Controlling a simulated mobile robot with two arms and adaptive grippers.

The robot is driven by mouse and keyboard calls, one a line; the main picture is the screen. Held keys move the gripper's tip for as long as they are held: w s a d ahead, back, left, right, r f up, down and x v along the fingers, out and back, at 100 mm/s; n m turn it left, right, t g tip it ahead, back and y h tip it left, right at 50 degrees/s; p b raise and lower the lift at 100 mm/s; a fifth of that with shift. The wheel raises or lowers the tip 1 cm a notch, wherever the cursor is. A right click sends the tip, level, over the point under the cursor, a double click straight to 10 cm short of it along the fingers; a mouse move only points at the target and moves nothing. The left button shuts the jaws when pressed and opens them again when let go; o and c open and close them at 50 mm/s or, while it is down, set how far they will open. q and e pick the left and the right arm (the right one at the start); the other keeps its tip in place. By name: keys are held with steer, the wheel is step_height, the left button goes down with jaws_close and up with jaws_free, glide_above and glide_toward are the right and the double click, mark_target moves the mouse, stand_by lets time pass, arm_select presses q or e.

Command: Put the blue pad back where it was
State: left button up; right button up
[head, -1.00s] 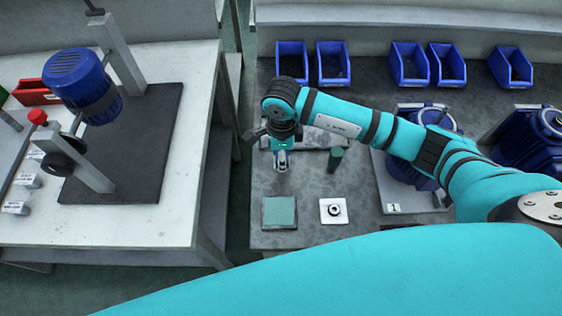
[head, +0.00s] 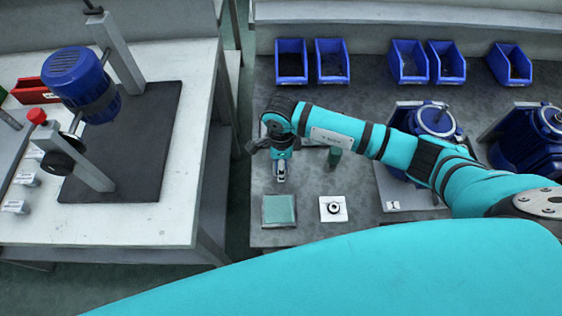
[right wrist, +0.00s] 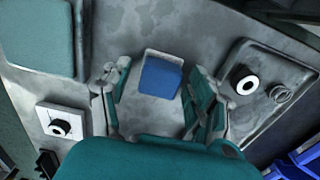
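The blue pad (right wrist: 161,79), a small block with a pale grey end, shows in the right wrist view between the fingers of my right gripper (right wrist: 160,88). In the head view my right gripper (head: 280,174) hangs over the bench between the grey tray and the green mat (head: 279,211); the pad is hard to make out there. The mat also shows in the right wrist view (right wrist: 38,35). My left gripper is in neither view.
A white square plate with a dark ring (head: 333,209) lies right of the mat. The tray (right wrist: 268,92) holds ring parts. Blue pumps (head: 428,122) and blue bins (head: 332,62) stand farther back.

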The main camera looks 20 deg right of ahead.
steer(key=shift+r, duration=0.4)
step_height(320, 180, up, 12)
steer(key=shift+f+b, duration=0.25)
steer(key=shift+b, duration=0.15)
stand_by(0.3)
